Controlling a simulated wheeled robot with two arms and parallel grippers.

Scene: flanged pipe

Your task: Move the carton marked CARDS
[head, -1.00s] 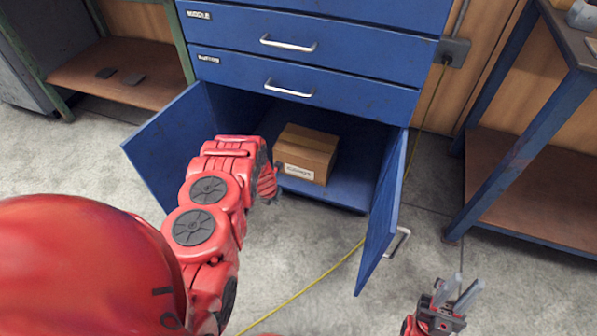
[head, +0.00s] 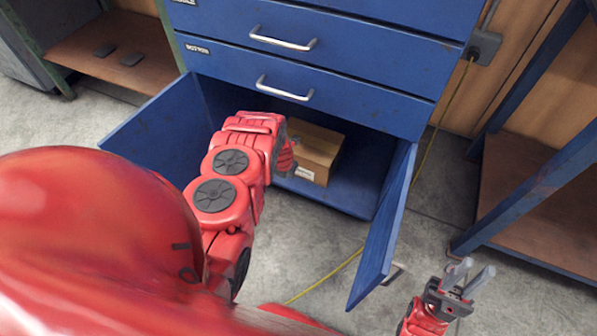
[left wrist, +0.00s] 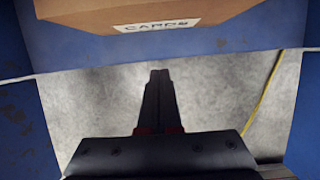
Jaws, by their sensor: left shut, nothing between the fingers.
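The brown carton (head: 318,150) sits on the floor of the blue cabinet's open lower compartment. In the left wrist view the carton (left wrist: 90,12) is at the top, and its white label reads CARDS. My left gripper (left wrist: 160,75) is shut and empty, with its fingertips just short of the cabinet's front edge and the carton in that picture. In the head view, my left arm covers the carton's left side and part of its label, and the left fingertips are hidden. My right gripper (head: 467,280) is open and empty, outside the cabinet at the lower right.
The left cabinet door (head: 155,130) and right cabinet door (head: 385,230) stand open on either side. Closed drawers (head: 310,75) with metal handles are above the compartment. A yellow cable (head: 330,273) runs across the concrete floor. A workbench (head: 530,190) stands at right.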

